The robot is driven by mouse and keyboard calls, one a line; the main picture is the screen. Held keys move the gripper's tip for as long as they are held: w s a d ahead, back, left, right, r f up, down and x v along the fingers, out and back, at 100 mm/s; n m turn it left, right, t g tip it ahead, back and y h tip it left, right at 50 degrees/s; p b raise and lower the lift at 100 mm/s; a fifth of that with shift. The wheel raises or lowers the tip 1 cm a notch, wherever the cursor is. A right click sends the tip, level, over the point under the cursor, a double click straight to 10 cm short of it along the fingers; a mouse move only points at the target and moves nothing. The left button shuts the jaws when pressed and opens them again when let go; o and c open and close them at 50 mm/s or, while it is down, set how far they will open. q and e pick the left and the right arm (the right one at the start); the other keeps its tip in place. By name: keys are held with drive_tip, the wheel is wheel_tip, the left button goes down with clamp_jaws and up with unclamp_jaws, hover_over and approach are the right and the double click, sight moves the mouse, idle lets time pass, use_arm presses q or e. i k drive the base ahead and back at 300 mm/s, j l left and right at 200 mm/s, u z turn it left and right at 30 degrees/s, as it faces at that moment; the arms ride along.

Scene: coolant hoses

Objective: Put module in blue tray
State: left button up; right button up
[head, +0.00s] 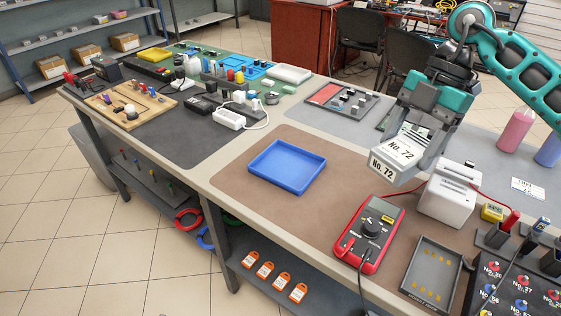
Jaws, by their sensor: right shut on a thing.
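The blue tray (287,167) lies empty on the brown mat near the middle of the table. My right gripper (408,146) comes in from the upper right and points down. It is shut on a white module (393,160) labelled "No. 72". The module is to the right of the blue tray and appears held above the mat. My left gripper is not in view.
A red multimeter (371,234) lies on the mat, right of the tray. A grey tray (432,276) and numbered modules (515,287) are at the lower right. The brown mat (243,181) is bare around the blue tray.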

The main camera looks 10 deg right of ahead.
sight(288, 167)
drive_tip(key=i+j+z, duration=0.1)
drive_tip(key=j, duration=0.2)
drive_tip(key=i+j, duration=0.25)
drive_tip(key=i+j+z, duration=0.15)
drive_tip(key=j, duration=0.25)
drive_tip(key=i+j+z, duration=0.1)
drive_tip(key=j, duration=0.2)
drive_tip(key=i+j, duration=0.2)
drive_tip(key=j, duration=0.15)
drive_tip(key=z, duration=0.05)
